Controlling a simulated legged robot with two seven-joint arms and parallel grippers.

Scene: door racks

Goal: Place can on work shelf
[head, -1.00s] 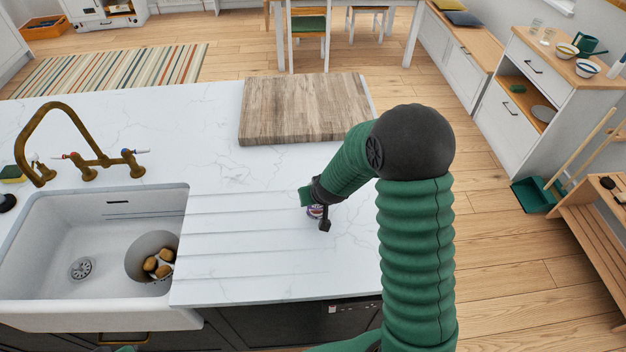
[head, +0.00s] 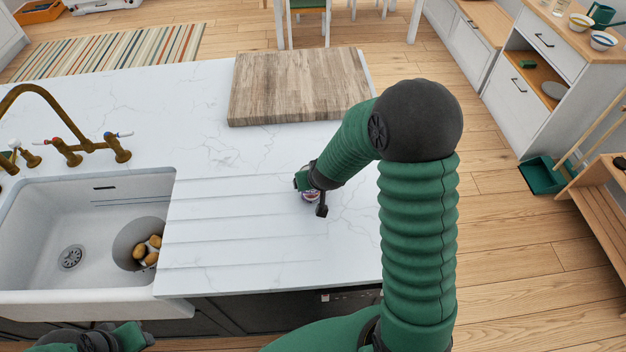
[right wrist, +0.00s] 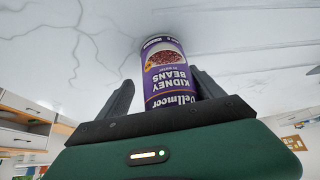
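A purple can labelled kidney beans (right wrist: 167,72) stands on the white counter (head: 200,92), on the right of the grooved drainer area. In the head view only a small part of the can (head: 309,197) shows under my right gripper (head: 311,196). In the right wrist view the fingers of my right gripper (right wrist: 163,88) are spread on both sides of the can, with a visible gap at the left finger. My left gripper (head: 118,340) is low at the bottom left edge, away from the can, its fingers unclear. I cannot tell which surface is the work shelf.
A white sink (head: 70,210) with potatoes and a brass tap (head: 65,140) is at left. A wooden board (head: 298,88) lies at the counter's back. A wooden rack (head: 608,200), a green dustpan (head: 543,177) and a cabinet (head: 550,75) stand at right.

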